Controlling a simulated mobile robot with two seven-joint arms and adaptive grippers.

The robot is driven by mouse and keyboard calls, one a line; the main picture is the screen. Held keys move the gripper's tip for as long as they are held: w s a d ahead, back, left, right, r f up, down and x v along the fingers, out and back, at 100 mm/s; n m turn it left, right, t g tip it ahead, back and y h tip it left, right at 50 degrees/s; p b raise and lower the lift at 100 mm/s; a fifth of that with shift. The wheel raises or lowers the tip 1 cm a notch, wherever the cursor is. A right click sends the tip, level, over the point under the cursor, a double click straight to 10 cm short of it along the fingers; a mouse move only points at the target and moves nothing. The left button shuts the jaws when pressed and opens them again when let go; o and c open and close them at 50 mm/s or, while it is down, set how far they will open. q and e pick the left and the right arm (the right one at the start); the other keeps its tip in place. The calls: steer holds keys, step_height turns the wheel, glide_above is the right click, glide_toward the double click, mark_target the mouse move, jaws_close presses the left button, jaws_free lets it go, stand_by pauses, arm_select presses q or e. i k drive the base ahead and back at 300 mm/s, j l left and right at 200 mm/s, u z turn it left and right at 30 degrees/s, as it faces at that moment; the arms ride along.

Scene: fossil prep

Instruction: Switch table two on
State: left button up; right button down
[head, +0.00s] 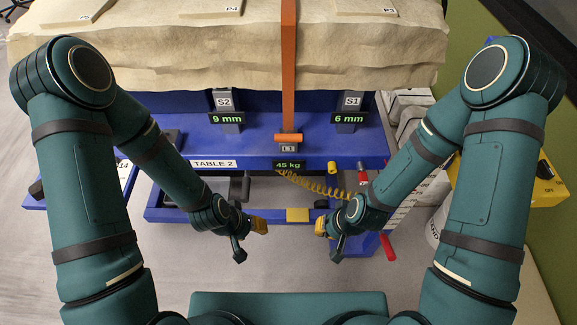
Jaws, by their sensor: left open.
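Table two is a blue bench (260,143) in front of me, with a white "TABLE 2" label (213,163) on its front edge. A yellow box (515,185) at the right edge carries a black knob (545,170) and small lettering that seems to read ON and OFF; my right arm partly covers it. I cannot tell the knob's setting. My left gripper (251,239) is open and empty before the bench's front. My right gripper (329,240) hangs to its right, apart from the bench panel; its opening is unclear.
A wrapped pale block (245,55) lies on the bench under an orange strap (288,70). Displays read 9 mm (226,119), 6 mm (349,118) and 45 kg (289,165). A yellow coiled hose (315,187) and red handle (388,246) are near my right gripper. Floor in front is clear.

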mark_target(543, 171)
steer(key=z, duration=1.75)
